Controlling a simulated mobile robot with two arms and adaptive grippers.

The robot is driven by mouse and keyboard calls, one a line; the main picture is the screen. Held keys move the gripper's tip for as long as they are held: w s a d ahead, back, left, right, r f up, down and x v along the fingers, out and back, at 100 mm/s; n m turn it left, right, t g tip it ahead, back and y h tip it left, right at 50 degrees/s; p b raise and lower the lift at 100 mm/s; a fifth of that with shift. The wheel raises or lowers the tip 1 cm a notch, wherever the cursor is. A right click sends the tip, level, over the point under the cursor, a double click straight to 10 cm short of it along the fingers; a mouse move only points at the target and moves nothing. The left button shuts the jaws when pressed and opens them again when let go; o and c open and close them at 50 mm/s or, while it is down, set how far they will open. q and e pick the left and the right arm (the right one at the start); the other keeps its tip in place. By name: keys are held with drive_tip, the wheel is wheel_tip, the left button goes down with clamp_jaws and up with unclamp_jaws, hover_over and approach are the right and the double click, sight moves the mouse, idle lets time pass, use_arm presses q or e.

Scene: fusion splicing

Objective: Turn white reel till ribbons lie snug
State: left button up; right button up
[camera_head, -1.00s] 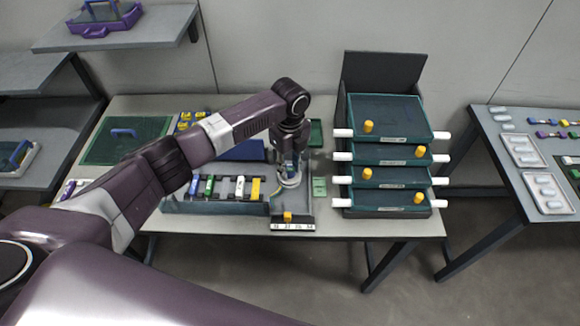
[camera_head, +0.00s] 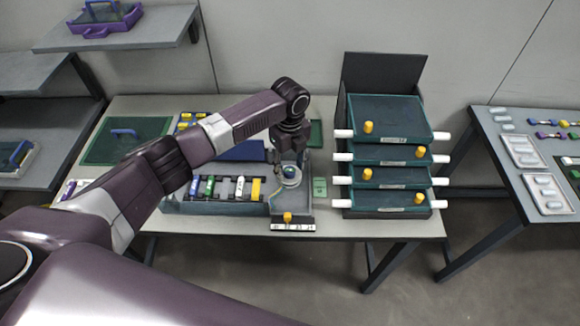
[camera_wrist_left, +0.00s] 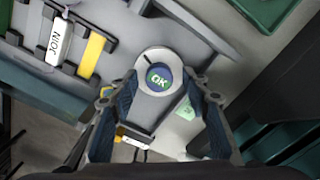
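The white reel (camera_head: 291,176) sits in the grey tray (camera_head: 291,207) near the table's front edge. In the left wrist view the white reel (camera_wrist_left: 158,58) is a round disc with a short dark mark on its rim and a blue centre with a green "OK" label. My left gripper (camera_head: 289,164) is just above it. Its fingers (camera_wrist_left: 160,82) are spread on either side of the reel, open, with nothing visibly held. Whether a fingertip touches the rim I cannot tell. I cannot make out ribbons on the reel. My right gripper is not in view.
Left of the tray, a rack (camera_head: 215,208) holds several coloured pieces, including a white one (camera_wrist_left: 59,42) and a yellow one (camera_wrist_left: 92,58). Stacked green trays (camera_head: 390,119) with white side handles stand to the right. A small green card (camera_head: 320,187) lies between.

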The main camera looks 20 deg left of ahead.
sight(290, 170)
use_arm(q)
drive_tip(key=shift+r, duration=0.1)
wheel_tip(290, 170, up, 12)
idle(0.5)
idle(0.4)
